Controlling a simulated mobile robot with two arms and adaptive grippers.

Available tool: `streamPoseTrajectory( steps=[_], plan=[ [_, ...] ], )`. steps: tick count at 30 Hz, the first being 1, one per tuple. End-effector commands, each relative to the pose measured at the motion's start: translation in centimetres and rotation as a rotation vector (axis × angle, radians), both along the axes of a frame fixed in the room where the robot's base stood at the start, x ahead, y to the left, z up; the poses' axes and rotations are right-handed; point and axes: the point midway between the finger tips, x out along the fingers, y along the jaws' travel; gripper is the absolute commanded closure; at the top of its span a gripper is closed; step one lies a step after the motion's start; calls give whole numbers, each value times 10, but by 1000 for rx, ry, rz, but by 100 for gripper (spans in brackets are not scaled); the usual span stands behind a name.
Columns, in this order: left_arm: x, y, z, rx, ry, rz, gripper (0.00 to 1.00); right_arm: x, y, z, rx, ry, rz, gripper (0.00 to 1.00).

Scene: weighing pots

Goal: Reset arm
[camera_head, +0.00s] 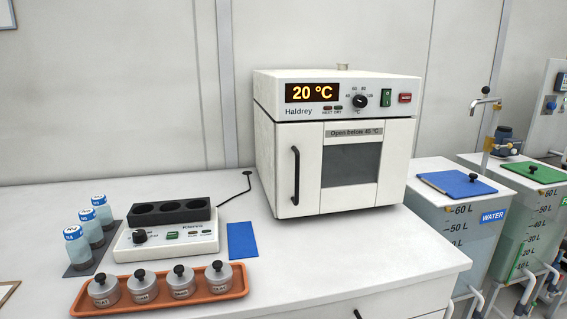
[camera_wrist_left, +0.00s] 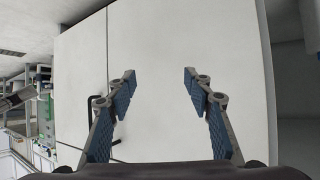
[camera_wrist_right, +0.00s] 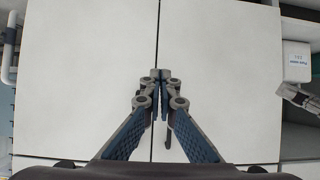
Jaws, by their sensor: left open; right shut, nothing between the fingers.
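My left gripper (camera_wrist_left: 160,82) shows in the left wrist view, open and empty, facing a plain white cabinet panel (camera_wrist_left: 185,40). My right gripper (camera_wrist_right: 160,75) shows in the right wrist view, shut with nothing between its fingertips, in front of white cabinet fronts (camera_wrist_right: 80,70) with a dark seam between them. Neither gripper shows in the head view. In the head view, the white oven (camera_head: 335,140) stands on the bench with its door shut, and its display reads 20 °C.
On the bench, an orange tray (camera_head: 78,309) holds several lidded pots (camera_head: 142,290). Behind it are a heating block unit (camera_head: 165,238), a blue pad (camera_head: 242,239) and blue-capped bottles (camera_head: 76,248). Liquid tanks (camera_head: 460,220) stand at the right. The bench before the oven is clear.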

Motion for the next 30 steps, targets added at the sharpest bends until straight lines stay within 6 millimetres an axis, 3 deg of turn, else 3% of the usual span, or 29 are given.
streamPoseTrajectory(
  steps=[7, 12, 15, 20, 30],
  plan=[
    [-156, 49, -70, 125, 491, 23, 53, -156, -48, -70, -124, 491, -23, 100],
    [-261, 77, -87, 188, 756, 35, 53, -261, -76, -87, -187, 757, -35, 100],
    [-302, 87, -89, 210, 854, 39, 53, -302, -87, -89, -209, 854, -40, 100],
    [-332, 94, -90, 227, 925, 43, 53, -332, -94, -91, -225, 926, -43, 100],
    [-333, 94, -91, 226, 927, 43, 53, -333, -94, -91, -226, 928, -43, 100]
  ],
)
